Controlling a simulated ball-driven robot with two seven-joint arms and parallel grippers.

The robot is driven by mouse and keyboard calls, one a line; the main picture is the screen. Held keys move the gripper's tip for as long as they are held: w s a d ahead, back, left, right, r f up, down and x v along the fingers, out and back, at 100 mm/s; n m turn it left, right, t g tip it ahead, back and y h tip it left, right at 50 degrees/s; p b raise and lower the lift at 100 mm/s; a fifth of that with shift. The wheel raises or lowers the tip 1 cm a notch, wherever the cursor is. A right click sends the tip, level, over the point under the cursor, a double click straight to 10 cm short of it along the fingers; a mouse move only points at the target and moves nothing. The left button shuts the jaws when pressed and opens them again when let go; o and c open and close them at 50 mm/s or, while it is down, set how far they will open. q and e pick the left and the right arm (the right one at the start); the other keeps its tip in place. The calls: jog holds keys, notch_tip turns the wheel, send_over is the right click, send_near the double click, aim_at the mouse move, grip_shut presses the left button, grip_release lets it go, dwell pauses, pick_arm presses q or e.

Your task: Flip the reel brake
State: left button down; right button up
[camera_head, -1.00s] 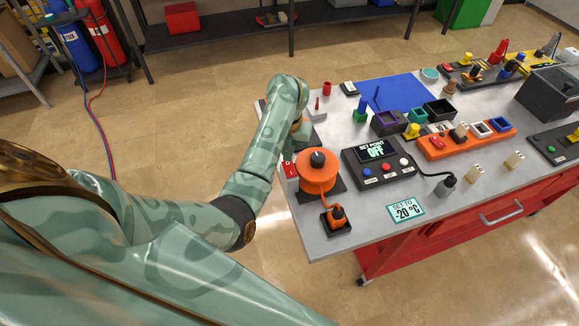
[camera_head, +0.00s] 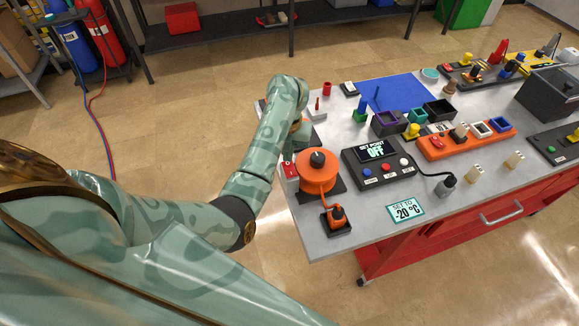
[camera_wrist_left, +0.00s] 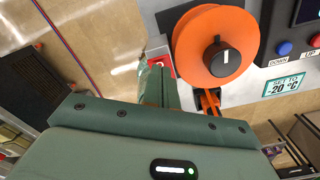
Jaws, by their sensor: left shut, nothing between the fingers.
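The orange cord reel (camera_head: 316,178) with a black knob sits near the left end of the table. It also shows in the wrist view (camera_wrist_left: 240,45), with a white mark on its knob. A red and white switch (camera_head: 290,171), which looks like the reel brake, stands at the reel's left side. In the wrist view the red switch (camera_wrist_left: 167,62) is partly hidden behind my fingers. My left gripper (camera_wrist_left: 155,72) is shut and empty, its fingertips close beside the switch; I cannot tell if they touch. My right gripper is in neither view.
A black control box (camera_head: 379,163) reading "SET POINT OFF" stands right of the reel. An orange plug (camera_head: 337,217) sits on a black base in front of it. A "-20 °C" card (camera_head: 405,209) lies near the front edge. The blue mat (camera_head: 398,92) is mostly clear.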

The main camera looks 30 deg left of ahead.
pick_arm(q)
jog(key=shift+f+b, duration=0.75)
jog(key=shift+f, duration=0.25)
dwell(0.7)
jog(key=shift+r, duration=0.1)
notch_tip(320, 180, up, 7)
jog(key=p, duration=0.7)
